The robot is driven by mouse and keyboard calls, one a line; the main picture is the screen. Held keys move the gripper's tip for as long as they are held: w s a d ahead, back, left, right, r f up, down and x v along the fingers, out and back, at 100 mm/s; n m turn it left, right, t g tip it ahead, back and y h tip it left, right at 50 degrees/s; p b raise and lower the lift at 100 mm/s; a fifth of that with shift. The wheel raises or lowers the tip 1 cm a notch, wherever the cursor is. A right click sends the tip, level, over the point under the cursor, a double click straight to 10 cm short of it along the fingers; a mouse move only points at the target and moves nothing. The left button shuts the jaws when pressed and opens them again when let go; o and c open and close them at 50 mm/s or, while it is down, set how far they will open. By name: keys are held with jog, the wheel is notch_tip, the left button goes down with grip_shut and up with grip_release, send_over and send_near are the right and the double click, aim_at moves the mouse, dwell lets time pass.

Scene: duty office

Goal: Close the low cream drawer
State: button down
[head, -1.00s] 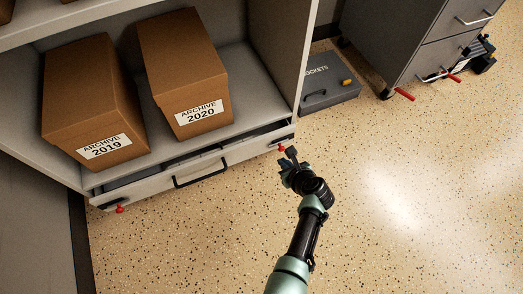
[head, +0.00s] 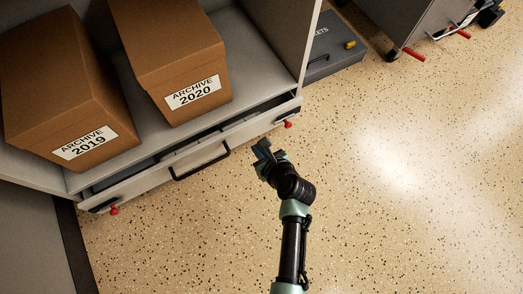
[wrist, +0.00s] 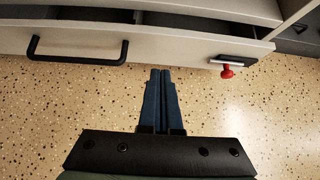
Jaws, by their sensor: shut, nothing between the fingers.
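The low cream drawer (head: 203,151) is at the bottom of the shelf unit in the head view. It stands partly open, with a dark gap behind its front panel. A black bar handle (head: 201,165) is on its front. In the wrist view the drawer front (wrist: 180,47) crosses the top, with the handle (wrist: 78,50) at upper left. My gripper (head: 262,150) is just in front of the drawer's right half. In the wrist view my gripper (wrist: 160,72) is shut and empty, its tips just below the drawer front. I cannot tell whether they touch it.
Two archive boxes, 2019 (head: 65,95) and 2020 (head: 170,60), sit on the shelf above. Red knobs (head: 288,124) (head: 114,210) stick out near the drawer's ends. A grey case (head: 330,50) and a grey cabinet (head: 415,22) stand right. Speckled floor is free in front.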

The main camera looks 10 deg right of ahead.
aim_at(242, 130)
jog(key=w+f+b, duration=0.1)
jog(key=w, duration=0.1)
jog(key=w+a+f+b, duration=0.1)
jog(key=w+b, duration=0.1)
jog(key=w+f+b, duration=0.1)
jog(key=w+b, duration=0.1)
jog(key=shift+w+a+f, duration=0.1)
jog(key=shift+a+f, duration=0.1)
jog(key=shift+a, duration=0.2)
jog(key=shift+w+a+r+b, duration=0.15)
jog(key=shift+w+b, duration=0.15)
jog(key=shift+w, duration=0.15)
